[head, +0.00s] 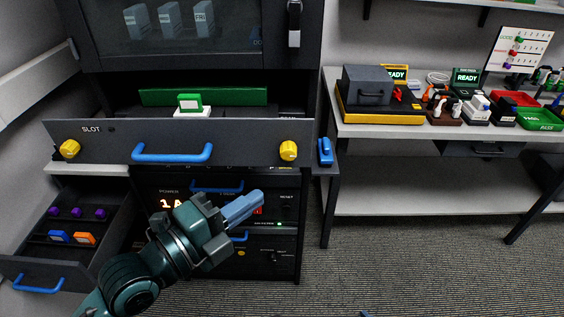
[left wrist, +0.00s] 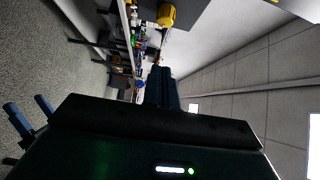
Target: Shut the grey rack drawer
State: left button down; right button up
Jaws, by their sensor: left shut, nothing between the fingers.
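A wide grey drawer front (head: 110,145) marked SLOT sticks out from the dark rack. It has a blue handle (head: 172,157) and a yellow knob near each end. A green and white piece (head: 190,104) stands behind the front, before a long green strip (head: 160,97). My left gripper (head: 250,203) is shut and empty, below and right of the blue handle and apart from it in the picture. Its dark blue fingers (left wrist: 162,88) show in the left wrist view. My right gripper is not in view.
A lower dark drawer (head: 52,270) stands open at left, holding purple, blue and orange pieces. Rack units with blue handles (head: 216,187) sit behind my left arm. A blue latch (head: 325,151) is on the rack's right.

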pick_arm(q)
jog(key=shift+w+d+p, duration=0.4)
jog(key=shift+w+d, duration=0.5)
jog(key=shift+w, duration=0.55)
jog(key=shift+w+d+p, duration=0.35)
jog(key=shift+w+d, duration=0.6)
jog(key=shift+w, duration=0.55)
jog(key=shift+w+d+p, duration=0.4)
jog(key=shift+w+d, duration=0.5)
jog(key=shift+w, duration=0.55)
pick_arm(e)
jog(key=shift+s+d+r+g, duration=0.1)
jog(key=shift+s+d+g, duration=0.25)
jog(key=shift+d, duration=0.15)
